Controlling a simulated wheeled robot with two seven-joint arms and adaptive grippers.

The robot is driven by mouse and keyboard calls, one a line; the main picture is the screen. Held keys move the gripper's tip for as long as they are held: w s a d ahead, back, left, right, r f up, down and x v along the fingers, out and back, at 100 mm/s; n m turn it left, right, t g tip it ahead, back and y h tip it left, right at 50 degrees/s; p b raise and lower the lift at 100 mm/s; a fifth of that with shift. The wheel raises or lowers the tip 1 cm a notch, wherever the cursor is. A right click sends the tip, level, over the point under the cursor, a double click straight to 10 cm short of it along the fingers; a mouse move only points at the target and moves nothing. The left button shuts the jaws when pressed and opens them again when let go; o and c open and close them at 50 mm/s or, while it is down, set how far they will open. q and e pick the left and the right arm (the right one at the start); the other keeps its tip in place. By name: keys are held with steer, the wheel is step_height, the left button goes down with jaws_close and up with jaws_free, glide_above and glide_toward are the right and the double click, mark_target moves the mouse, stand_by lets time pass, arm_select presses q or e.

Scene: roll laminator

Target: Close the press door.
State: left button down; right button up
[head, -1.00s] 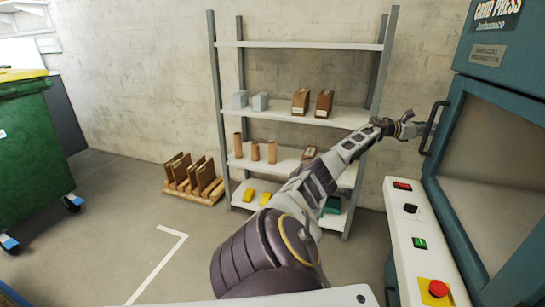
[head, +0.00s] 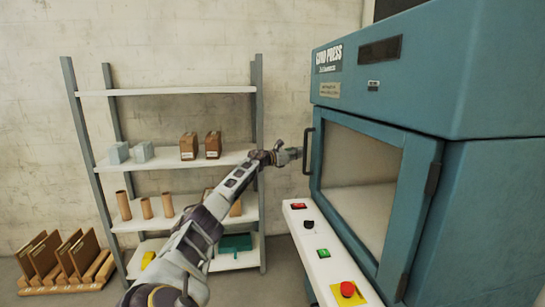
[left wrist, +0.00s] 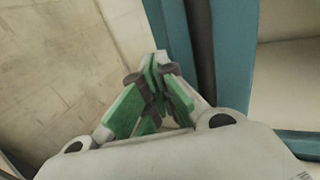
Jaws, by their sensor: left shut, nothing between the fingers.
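The teal press door (head: 322,165) has a large window and stands at the right, with a black handle (head: 308,150) on its left edge and dark hinges on its right edge. It looks shut or almost shut against the press (head: 480,190); I cannot tell if a gap is left. My left gripper (head: 297,154) is just left of the handle, shut and empty; I cannot tell if it touches. In the left wrist view its green-padded fingers (left wrist: 158,75) meet beside teal panels (left wrist: 232,50) with a dark band between them. My right gripper is not in view.
A control ledge (head: 318,255) with a red emergency button (head: 347,289) and other buttons juts out below the door. A metal shelf (head: 185,90) with boxes and tubes stands behind my left arm. A wooden rack (head: 65,262) sits at lower left.

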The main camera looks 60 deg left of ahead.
arm_select(q)
steer(key=shift+s+a, duration=0.35)
steer(key=shift+s, duration=0.25)
steer(key=s+a, duration=0.3)
steer(key=s, duration=0.5)
steer(key=shift+a, duration=0.4)
stand_by(0.5)
steer(key=shift+s, duration=0.15)
stand_by(0.4)
steer(key=shift+r, duration=0.15)
